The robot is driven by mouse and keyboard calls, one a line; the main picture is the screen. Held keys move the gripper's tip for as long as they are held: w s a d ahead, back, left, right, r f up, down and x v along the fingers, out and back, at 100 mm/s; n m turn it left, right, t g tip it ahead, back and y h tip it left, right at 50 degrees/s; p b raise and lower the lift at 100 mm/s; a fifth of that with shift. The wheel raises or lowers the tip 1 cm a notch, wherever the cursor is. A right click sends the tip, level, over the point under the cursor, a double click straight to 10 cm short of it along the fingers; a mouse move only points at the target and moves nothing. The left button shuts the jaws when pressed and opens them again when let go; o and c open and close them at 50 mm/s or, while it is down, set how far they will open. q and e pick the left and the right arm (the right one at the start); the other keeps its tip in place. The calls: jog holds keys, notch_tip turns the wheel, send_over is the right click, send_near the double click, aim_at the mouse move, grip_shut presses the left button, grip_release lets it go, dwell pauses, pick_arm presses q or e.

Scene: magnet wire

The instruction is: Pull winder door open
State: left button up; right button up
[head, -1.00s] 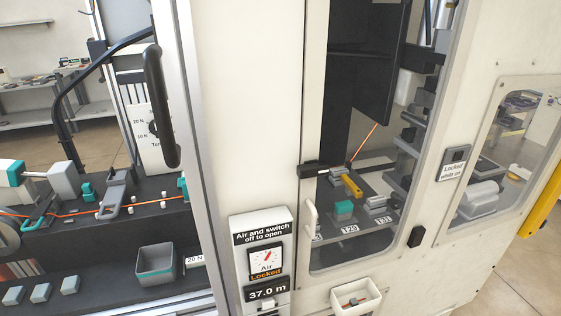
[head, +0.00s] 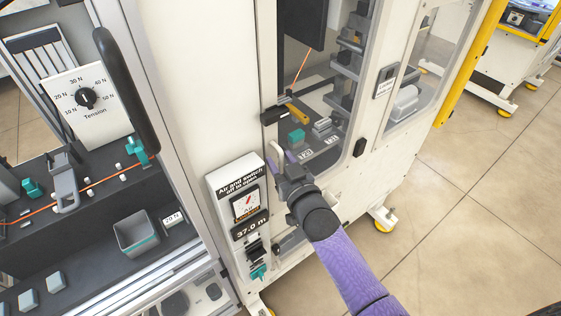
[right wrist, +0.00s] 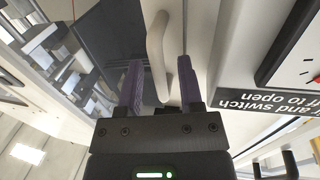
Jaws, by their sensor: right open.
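The winder door (head: 268,70) is a tall pale door with a large window, and it looks shut. Its pale bar handle (head: 275,153) is on the left side, low on the door. My right gripper (head: 280,166) is at this handle. In the right wrist view the handle (right wrist: 157,45) lies between the two open purple fingers (right wrist: 160,68), with gaps seen on both sides. The gripper hides the handle's lower part in the head view. My left gripper is not in view.
A black bar handle (head: 127,88) and tension dial (head: 86,98) stand farther left. Open floor (head: 465,190) lies right.

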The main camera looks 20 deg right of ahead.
jog(key=shift+w, duration=0.1)
grip_shut()
dwell(1.4)
